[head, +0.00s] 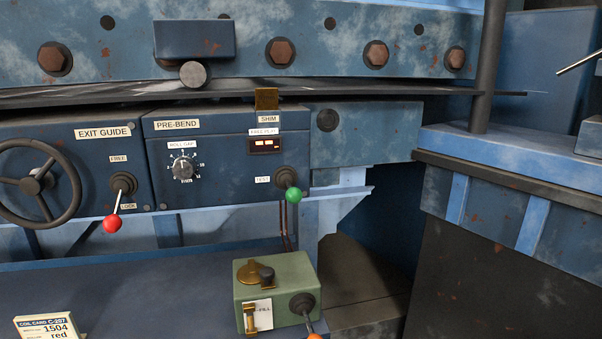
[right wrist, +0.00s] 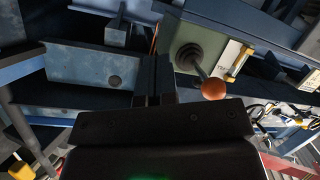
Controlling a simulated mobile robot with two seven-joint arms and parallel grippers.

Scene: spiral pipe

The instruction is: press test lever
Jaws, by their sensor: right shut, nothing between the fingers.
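The test lever has a green knob (head: 293,195) on a short stem from a dark round hub, beside the TEST label (head: 262,180) on the PRE-BEND panel (head: 220,140). The knob hangs down and slightly right of its hub. My right gripper (right wrist: 153,75) shows in the right wrist view, its dark fingers together and empty. The orange-brown ball (right wrist: 213,88) of the green box's lever is to the right of the fingers, apart from them. Neither gripper shows in the head view. I cannot make out the green knob in the right wrist view.
A green box (head: 270,290) with an orange-tipped lever stands on the blue ledge below the test lever. A red-knobbed lever (head: 112,223) and a handwheel (head: 35,185) are at the left. The ledge between is clear.

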